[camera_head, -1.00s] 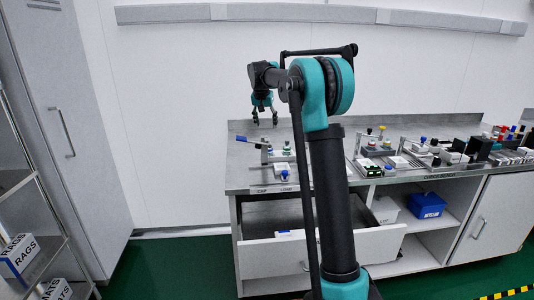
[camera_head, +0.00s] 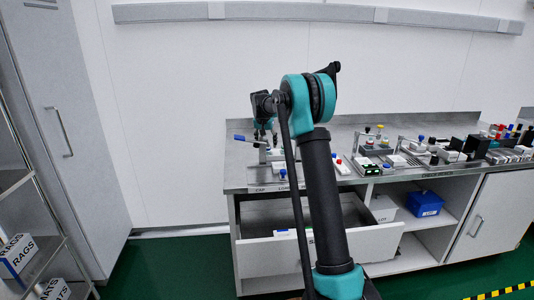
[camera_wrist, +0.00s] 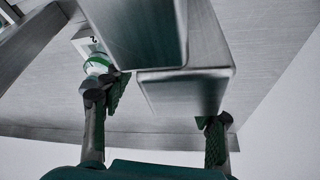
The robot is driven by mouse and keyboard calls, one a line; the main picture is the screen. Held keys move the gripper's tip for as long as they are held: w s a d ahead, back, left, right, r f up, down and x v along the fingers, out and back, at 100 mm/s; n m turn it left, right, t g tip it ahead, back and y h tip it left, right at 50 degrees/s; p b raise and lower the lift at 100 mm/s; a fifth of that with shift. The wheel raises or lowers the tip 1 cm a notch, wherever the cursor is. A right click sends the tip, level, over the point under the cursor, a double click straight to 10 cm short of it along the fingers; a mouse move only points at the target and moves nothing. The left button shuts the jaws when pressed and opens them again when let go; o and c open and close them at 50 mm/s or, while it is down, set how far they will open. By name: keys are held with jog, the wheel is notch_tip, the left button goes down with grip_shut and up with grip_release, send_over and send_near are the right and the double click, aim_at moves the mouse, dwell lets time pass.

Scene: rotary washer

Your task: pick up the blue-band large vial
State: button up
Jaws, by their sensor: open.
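In the head view my gripper (camera_head: 263,132) hangs fingers-down low over the left end of the bench. A blue-ended item (camera_head: 240,138) shows just left of it; I cannot tell whether it is the blue-band large vial. In the wrist view my gripper (camera_wrist: 158,122) is open, its dark fingers wide apart. Grey metal blocks (camera_wrist: 185,92) show in the gap between and beyond the fingers. A white and green rounded item (camera_wrist: 97,64) shows beside the left fingertip. No blue band is clear in the wrist view.
An open drawer (camera_head: 345,246) juts out below. A blue bin (camera_head: 424,203) stands on the shelf. The bench's far left is mostly clear.

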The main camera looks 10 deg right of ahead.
jog(key=shift+x, duration=0.9)
jog(key=c, duration=1.1)
jog(key=shift+r, duration=0.1)
